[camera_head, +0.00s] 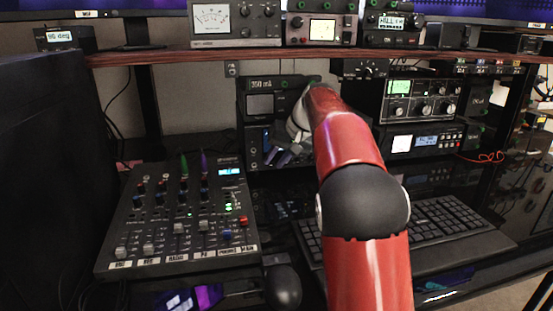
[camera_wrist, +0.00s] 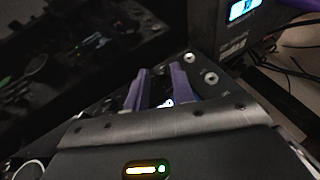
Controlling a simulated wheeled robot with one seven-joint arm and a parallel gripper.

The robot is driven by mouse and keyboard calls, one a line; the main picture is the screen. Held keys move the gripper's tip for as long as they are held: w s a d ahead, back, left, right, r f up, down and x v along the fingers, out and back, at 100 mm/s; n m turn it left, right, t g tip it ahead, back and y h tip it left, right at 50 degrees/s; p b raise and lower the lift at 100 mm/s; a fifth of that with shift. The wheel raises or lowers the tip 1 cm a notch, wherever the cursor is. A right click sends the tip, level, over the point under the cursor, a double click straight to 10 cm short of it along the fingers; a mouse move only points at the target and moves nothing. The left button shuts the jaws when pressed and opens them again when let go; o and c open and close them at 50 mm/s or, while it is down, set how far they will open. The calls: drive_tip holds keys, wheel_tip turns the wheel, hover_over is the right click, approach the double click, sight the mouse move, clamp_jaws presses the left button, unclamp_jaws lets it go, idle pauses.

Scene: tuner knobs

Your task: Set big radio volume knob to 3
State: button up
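A wide radio-like unit (camera_head: 420,101) with a green-lit display and several round knobs stands right of my arm in the head view; I cannot tell for sure that it is the big radio. Its knob settings are too small to read. My gripper (camera_head: 278,155) is in front of the central stack of dark units, left of that radio. In the wrist view my gripper's two purple fingers (camera_wrist: 160,90) stand apart with a gap between them. A dark panel with small round silver parts (camera_wrist: 200,66) lies just beyond the fingertips. I see nothing held.
A mixer (camera_head: 180,215) with sliders and knobs lies at the left of the desk. A keyboard (camera_head: 440,220) lies at the right, partly behind my arm. A shelf (camera_head: 160,56) carrying meters runs above. A dark mouse (camera_head: 283,287) is near the front.

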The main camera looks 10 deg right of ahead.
drive_tip(key=v, duration=0.7)
drive_tip(key=shift+s+d+r, duration=0.15)
drive_tip(key=shift+r, duration=0.15)
drive_tip(key=shift+d, duration=0.1)
